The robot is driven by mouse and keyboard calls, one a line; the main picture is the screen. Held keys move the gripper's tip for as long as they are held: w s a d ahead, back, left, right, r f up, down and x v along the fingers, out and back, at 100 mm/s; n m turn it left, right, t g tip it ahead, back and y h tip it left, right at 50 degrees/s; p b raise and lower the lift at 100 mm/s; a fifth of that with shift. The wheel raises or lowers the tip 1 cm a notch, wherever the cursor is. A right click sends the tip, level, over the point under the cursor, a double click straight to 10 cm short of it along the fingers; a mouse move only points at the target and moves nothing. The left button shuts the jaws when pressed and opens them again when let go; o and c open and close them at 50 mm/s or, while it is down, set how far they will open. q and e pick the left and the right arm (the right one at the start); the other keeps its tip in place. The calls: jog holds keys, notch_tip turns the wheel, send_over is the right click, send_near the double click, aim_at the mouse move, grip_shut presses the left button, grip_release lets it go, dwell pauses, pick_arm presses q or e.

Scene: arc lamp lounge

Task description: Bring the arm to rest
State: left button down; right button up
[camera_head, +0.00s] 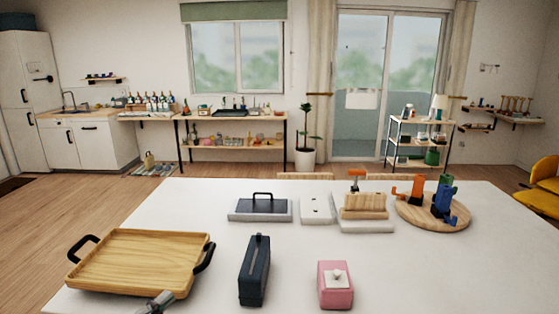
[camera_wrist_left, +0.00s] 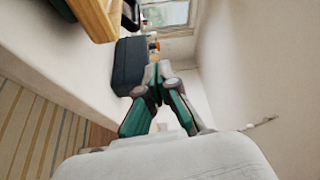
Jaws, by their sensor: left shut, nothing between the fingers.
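My left gripper (camera_head: 160,300) shows at the bottom edge of the head view, just in front of the wooden tray (camera_head: 140,262) with black handles. Only its tip is in the picture there. In the left wrist view the fingers of this gripper (camera_wrist_left: 158,78) are together, with nothing held between them. The dark upright case (camera_head: 254,270) stands on the table to the right of the gripper; it also shows beyond the fingers in the left wrist view (camera_wrist_left: 129,62). My right gripper is in neither view.
The white table (camera_head: 400,275) also bears a pink box (camera_head: 335,286), a grey slab with a black handle (camera_head: 260,209), a white plate (camera_head: 316,211), a wooden block piece (camera_head: 364,205) and a round board (camera_head: 420,216) with orange and blue pieces. The front right of the table is clear.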

pick_arm(q)
jog(key=s+a+f+n+g+y, duration=0.1)
jog(key=s+f+n+g+y, duration=0.3)
jog(key=s+f+n+y, duration=0.95)
jog(key=s+d+f+n+g+h, duration=0.1)
jog(key=s+d+n+g+h, duration=0.15)
jog(key=s+g, duration=0.45)
jog(key=s+d+f+n+g+h, duration=0.15)
jog(key=s+d+n, duration=0.25)
jog(key=s, duration=0.7)
notch_tip(320, 180, down, 26)
jog(key=s+g, duration=0.2)
jog(key=s+a+f+g, duration=0.1)
jog(key=s+a+f, duration=0.2)
jog(key=s+f, duration=1.2)
jog(key=shift+s+f+m+h, duration=0.3)
jog(key=shift+s+h, duration=0.05)
jog(key=shift+s, duration=0.15)
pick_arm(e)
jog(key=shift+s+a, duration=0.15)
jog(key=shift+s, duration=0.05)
pick_arm(q)
jog(key=shift+a, duration=0.1)
